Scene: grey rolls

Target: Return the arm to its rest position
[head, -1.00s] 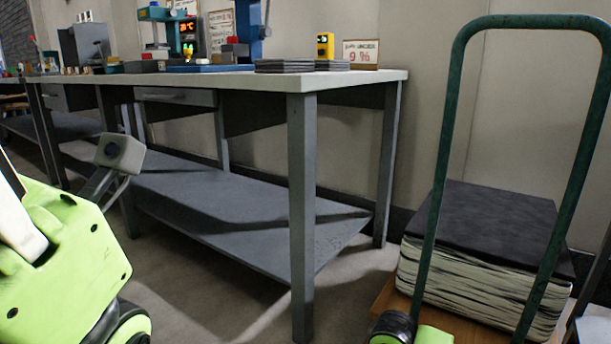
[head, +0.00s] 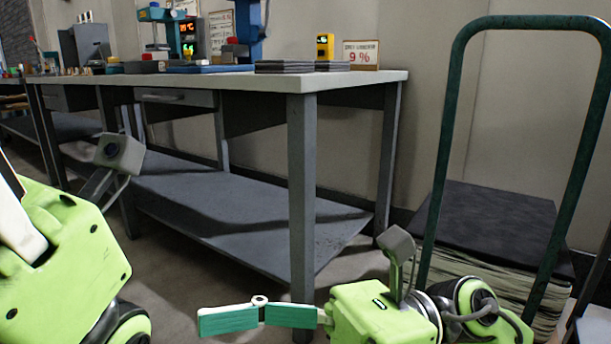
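My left gripper (head: 62,235) is a large lime-green body at the left edge, in front of the workbench. A grey camera block is on its mount. Its fingertips are cut off or hidden, so I cannot tell its opening. My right gripper (head: 228,320) is low in the middle, in front of the bench's near leg. Its green and teal finger parts stretch to the left from the lime-green palm. I see them side-on, and nothing shows held between them. I cannot tell whether they are apart.
The workbench (head: 345,80) has a grey lower shelf (head: 240,225); tools and dark flat stacks (head: 284,66) lie on top. A cart with a green tube handle (head: 447,130) stands at the right, bearing a dark-topped stack (head: 490,215). Some floor shows left of the near leg.

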